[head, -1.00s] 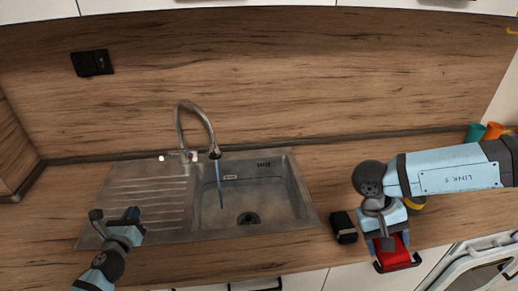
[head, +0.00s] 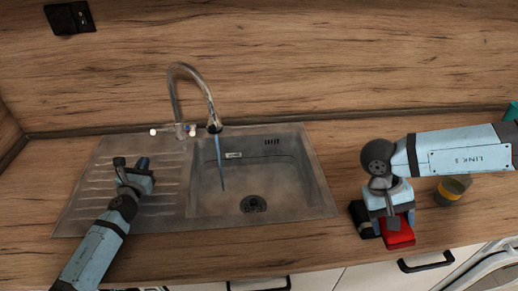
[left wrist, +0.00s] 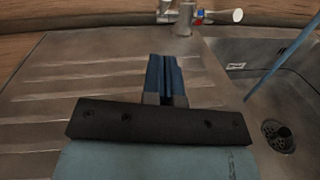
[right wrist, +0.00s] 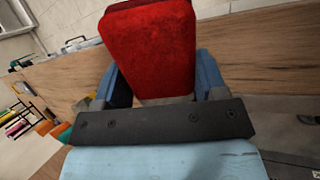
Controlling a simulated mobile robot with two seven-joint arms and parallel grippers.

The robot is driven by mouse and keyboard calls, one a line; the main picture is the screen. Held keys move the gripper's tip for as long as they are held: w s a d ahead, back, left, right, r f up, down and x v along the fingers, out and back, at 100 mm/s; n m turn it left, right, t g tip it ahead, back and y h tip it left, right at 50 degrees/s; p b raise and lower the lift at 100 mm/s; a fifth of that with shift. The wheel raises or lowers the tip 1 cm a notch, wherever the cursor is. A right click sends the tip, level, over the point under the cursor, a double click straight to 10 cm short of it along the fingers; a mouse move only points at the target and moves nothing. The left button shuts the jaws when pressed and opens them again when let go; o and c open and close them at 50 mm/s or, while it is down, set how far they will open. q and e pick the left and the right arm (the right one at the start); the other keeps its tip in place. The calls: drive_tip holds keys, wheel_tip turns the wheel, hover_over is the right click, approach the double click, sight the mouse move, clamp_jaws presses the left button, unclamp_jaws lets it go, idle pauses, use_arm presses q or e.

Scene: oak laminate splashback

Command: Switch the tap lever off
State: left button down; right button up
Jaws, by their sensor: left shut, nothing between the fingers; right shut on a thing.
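The tap (head: 184,95) has a curved grey spout and stands at the back of the steel sink. A blue stream of water (head: 220,165) falls from its spout into the basin. My right gripper (head: 390,222) is shut on a red object (head: 399,232).
The sink's drainboard (head: 90,205) lies left of the basin (head: 285,185). A black object (head: 362,218) sits beside my right gripper. A glass with a yellow band (head: 452,190) stands to the right. The splashback (head: 320,60) rises behind the tap.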

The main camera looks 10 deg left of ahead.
use_arm(q)
drive_tip(key=w, duration=0.4)
drive_tip(key=shift+a+r, duration=0.1)
drive_tip(key=shift+a, duration=0.05)
drive_tip(key=shift+w+r+p, duration=0.8)
drive_tip(key=shift+w+r, duration=0.05)
drive_tip(key=shift+w, duration=0.3)
use_arm(e)
drive_tip(key=shift+w+r, duration=0.2)
drive_tip(key=shift+r, duration=0.55)
use_arm(q)
drive_tip(key=shift+w+r, duration=0.35)
drive_tip(key=shift+r, duration=0.25)
use_arm(e)
drive_tip(key=shift+s+r, duration=0.2)
drive_tip(key=shift+r, duration=0.15)
use_arm(q)
drive_tip(key=shift+w, duration=0.1)
drive_tip(key=shift+f, duration=0.15)
use_arm(e)
drive_tip(key=shift+w+f, duration=0.1)
